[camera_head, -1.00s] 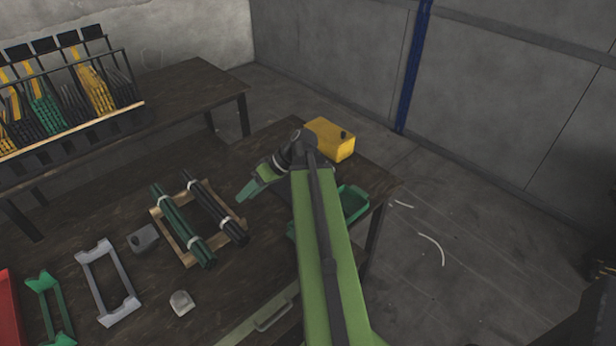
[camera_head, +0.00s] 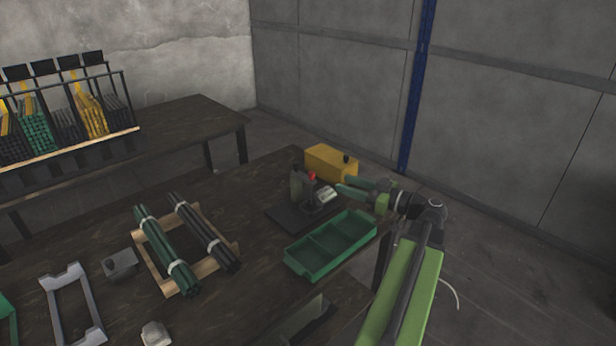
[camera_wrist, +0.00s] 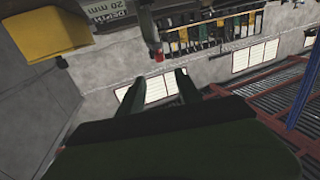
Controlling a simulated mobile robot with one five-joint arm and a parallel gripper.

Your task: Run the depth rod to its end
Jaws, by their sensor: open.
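A small dark press (camera_head: 298,190) with a red-tipped part (camera_head: 312,176) stands on a dark base plate near the table's far right corner. In the wrist view a dark rod with a red end (camera_wrist: 158,55) shows near the top middle, beside a grey plate marked "DEPTH 20 mm" (camera_wrist: 106,10). My gripper (camera_head: 340,189) is open and empty, to the right of the press and pointing left towards it. In the wrist view its two fingers (camera_wrist: 158,82) are apart, with the red end just above the gap between them. I cannot tell how far the rod is run.
A green divided tray (camera_head: 332,246) lies in front of the press, below my gripper. A yellow box (camera_head: 330,162) stands behind. Bundled rods on a wooden rack (camera_head: 205,272) lie to the left. A grey block (camera_head: 121,264) and a grey frame (camera_head: 72,305) are further left.

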